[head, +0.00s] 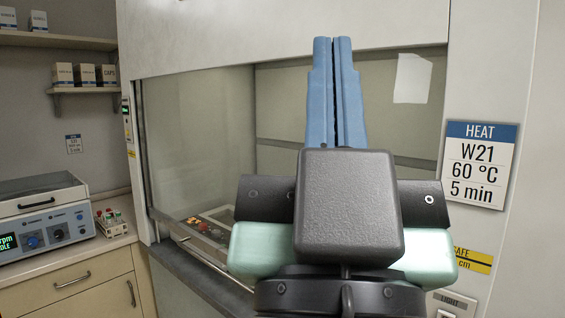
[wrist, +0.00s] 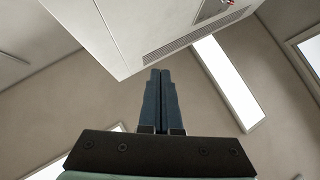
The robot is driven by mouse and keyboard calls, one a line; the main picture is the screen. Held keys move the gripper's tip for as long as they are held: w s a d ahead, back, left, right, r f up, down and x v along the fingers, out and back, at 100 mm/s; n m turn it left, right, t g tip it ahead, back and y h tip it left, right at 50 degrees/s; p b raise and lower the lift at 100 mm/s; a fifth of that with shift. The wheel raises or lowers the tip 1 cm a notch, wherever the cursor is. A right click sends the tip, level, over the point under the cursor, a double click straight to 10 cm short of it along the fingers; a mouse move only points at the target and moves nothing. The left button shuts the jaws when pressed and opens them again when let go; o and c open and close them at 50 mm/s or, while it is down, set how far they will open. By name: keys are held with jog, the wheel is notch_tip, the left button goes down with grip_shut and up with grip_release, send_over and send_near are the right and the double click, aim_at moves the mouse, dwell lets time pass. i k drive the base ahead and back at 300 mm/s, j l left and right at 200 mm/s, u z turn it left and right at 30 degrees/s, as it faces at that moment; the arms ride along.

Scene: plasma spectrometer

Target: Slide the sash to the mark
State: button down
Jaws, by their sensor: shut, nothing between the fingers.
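The fume hood (head: 280,32) fills the middle of the head view, with a wide opening under its white upper front. I cannot clearly make out the sash or its lower edge; my gripper and arm hide much of the opening. A yellow mark label (head: 473,260) reading "SAFE" and "cm" is on the right post, partly hidden by my arm. My gripper (head: 332,42) points up in front of the hood, its blue fingers shut together and empty. The wrist view shows the closed fingers (wrist: 160,74) below the hood's white top corner, touching nothing visible.
A HEAT sign (head: 479,164) hangs on the right post, above a LIGHT switch plate (head: 455,302). A tray with small items (head: 207,228) is low inside the hood. At left, a bench instrument (head: 45,225) and a tube rack (head: 111,222) stand on the counter.

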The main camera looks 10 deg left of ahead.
aim_at(214, 250)
jog(key=i+j, duration=0.3)
jog(key=j, duration=0.15)
jog(key=i+j, duration=0.3)
jog(key=j, duration=0.15)
jog(key=i+j, duration=0.3)
jog(key=j, duration=0.15)
jog(key=u, duration=0.05)
